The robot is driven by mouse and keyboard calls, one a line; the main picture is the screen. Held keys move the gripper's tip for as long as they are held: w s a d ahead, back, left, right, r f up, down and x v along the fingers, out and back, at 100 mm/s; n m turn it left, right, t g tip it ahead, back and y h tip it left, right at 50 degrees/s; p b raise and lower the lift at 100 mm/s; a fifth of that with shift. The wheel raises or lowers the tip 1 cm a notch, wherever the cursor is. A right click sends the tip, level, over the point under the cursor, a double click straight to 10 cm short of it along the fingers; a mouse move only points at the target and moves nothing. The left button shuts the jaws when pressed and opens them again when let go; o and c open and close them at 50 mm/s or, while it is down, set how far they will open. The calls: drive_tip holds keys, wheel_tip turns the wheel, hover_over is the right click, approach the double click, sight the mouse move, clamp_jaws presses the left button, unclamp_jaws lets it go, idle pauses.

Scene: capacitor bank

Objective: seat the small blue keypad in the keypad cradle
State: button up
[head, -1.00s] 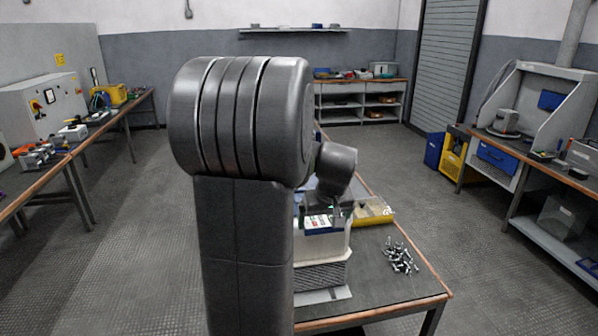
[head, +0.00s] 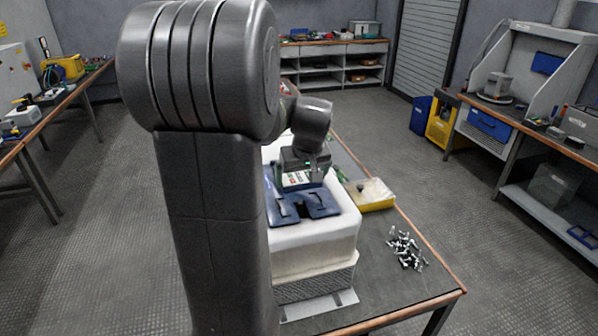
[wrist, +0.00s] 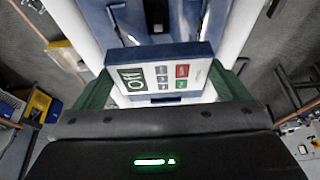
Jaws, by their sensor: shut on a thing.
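My gripper (wrist: 166,92) is shut on the small blue keypad (wrist: 162,76), with a green finger at each side of it. The keypad has a white face with a display and red, green and grey buttons, and a blue edge. In the head view, the keypad (head: 298,179) shows just below my gripper (head: 304,168), over the far part of a white housing. A blue plate (head: 290,213) with dark slots lies on top of the housing (head: 312,236), nearer than the keypad. I cannot tell which part is the keypad cradle, or whether the keypad touches anything.
The housing stands on a dark bench (head: 385,285) with a wooden edge. A yellow tray (head: 376,204) and a pile of small metal parts (head: 406,248) lie to its right. My own arm hides the left of the housing. Bench room is free at the front right.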

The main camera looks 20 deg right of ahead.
sight(300, 203)
drive_tip(key=shift+f+b, duration=1.65)
drive_tip(key=shift+f, duration=0.9)
drive_tip(key=shift+s, duration=0.2)
drive_tip(key=shift+f+b, duration=0.7)
drive_tip(key=shift+f, duration=0.05)
drive_tip(key=o, duration=0.6)
drive_tip(key=shift+o, duration=0.2)
drive_tip(key=b+v, duration=0.1)
drive_tip(key=v, duration=1.3)
